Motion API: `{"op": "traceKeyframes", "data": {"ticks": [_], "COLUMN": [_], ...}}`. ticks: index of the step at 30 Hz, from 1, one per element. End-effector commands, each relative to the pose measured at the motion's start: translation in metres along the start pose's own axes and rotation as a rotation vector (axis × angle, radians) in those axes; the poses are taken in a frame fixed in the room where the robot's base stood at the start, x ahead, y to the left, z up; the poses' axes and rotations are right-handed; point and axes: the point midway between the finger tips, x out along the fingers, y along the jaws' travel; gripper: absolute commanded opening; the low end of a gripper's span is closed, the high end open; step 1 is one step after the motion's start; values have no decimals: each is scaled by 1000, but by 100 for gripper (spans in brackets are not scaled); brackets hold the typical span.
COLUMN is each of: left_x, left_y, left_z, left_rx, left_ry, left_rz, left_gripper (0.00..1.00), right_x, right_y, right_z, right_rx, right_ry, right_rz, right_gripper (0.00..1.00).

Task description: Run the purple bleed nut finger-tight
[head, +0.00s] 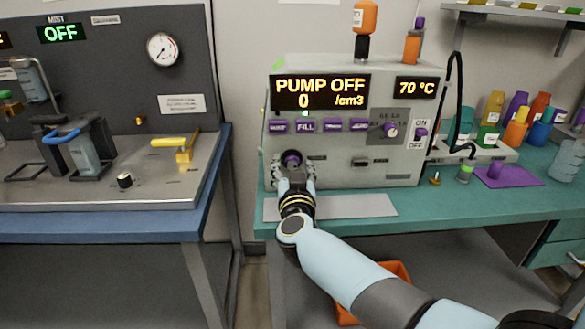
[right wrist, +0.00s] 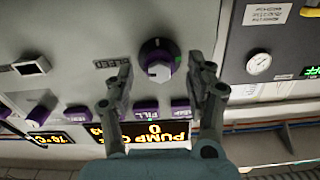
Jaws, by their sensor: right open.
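The purple bleed nut (head: 291,158) sits low on the left of the grey machine's front. In the right wrist view, which looks upside down, it is a round purple-rimmed knob (right wrist: 158,60) with a dark face and a pale mark. My right gripper (head: 295,171) is open in front of it. In the right wrist view its two fingers (right wrist: 161,70) stand to either side of the knob, with visible gaps. I cannot tell how far the fingertips are from the panel. My left gripper is not in view.
The machine's display (head: 320,92) reads PUMP OFF and 0 /cm3. A row of purple buttons (head: 306,126) lies just above the nut. A grey plate (head: 350,206) lies on the green bench below. A blue-edged bench (head: 100,222) stands at left, across a gap.

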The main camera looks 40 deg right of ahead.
Motion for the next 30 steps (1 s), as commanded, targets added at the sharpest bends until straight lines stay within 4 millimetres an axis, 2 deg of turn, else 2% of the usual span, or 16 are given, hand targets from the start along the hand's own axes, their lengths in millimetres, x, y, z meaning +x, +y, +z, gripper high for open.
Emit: {"op": "traceKeyframes", "data": {"ticks": [4,12,24,25,30], "left_x": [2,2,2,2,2], "left_y": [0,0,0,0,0], "left_z": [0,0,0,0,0], "left_rx": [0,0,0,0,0], "left_ry": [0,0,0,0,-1], "left_rz": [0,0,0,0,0], "left_gripper": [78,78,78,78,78], "right_x": [10,11,10,10,10], "right_y": [0,0,0,0,0], "right_z": [0,0,0,0,0], "right_rx": [0,0,0,0,10], "right_ry": [0,-1,-1,-1,-1], "right_rz": [0,0,0,-1,-1], "right_gripper": [55,55,3,0,0]}}
